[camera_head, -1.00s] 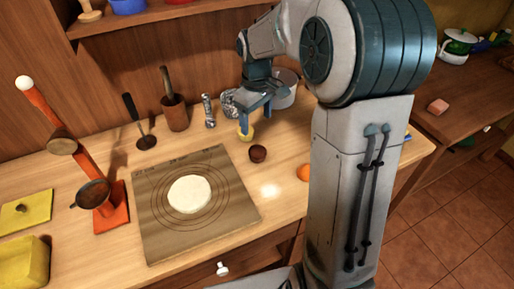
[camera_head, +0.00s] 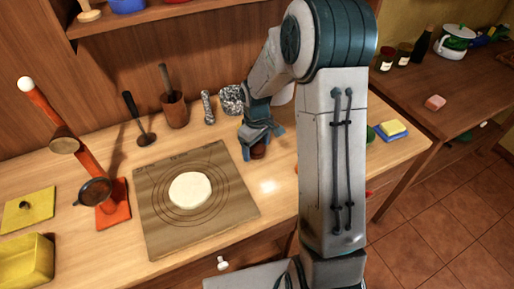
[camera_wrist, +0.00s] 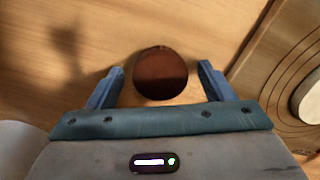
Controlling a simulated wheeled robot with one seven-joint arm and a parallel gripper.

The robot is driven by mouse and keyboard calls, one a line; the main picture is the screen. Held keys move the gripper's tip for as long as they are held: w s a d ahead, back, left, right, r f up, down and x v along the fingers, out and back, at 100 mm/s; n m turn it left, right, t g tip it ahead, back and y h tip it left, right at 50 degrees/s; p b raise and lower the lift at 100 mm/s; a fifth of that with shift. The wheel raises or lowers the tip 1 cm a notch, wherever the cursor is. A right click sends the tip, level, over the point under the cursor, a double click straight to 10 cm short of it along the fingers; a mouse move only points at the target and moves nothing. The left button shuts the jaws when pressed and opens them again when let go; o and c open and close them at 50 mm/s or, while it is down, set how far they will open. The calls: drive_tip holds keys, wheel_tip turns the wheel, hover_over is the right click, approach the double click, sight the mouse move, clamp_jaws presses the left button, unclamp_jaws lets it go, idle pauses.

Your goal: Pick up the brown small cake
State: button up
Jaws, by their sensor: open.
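The brown small cake (camera_wrist: 160,75) sits on the wooden counter in the wrist view. It lies between the two blue fingers of my gripper (camera_wrist: 160,84), with a gap on each side. My gripper is open and points down at the cake. In the head view my gripper (camera_head: 256,150) is low over the counter, right of the baking board, and the cake (camera_head: 258,152) is mostly hidden by the fingers.
A baking board (camera_head: 150,225) with round white dough (camera_head: 190,190) lies to the left. A silvery crumpled-looking item (camera_head: 231,99) and a shaker (camera_head: 208,107) stand behind my gripper. A yellow sponge-like block (camera_head: 391,128) lies at the right.

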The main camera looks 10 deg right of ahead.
drive_tip(key=shift+f, duration=0.3)
drive_tip(key=c, duration=1)
drive_tip(key=shift+r, duration=0.1)
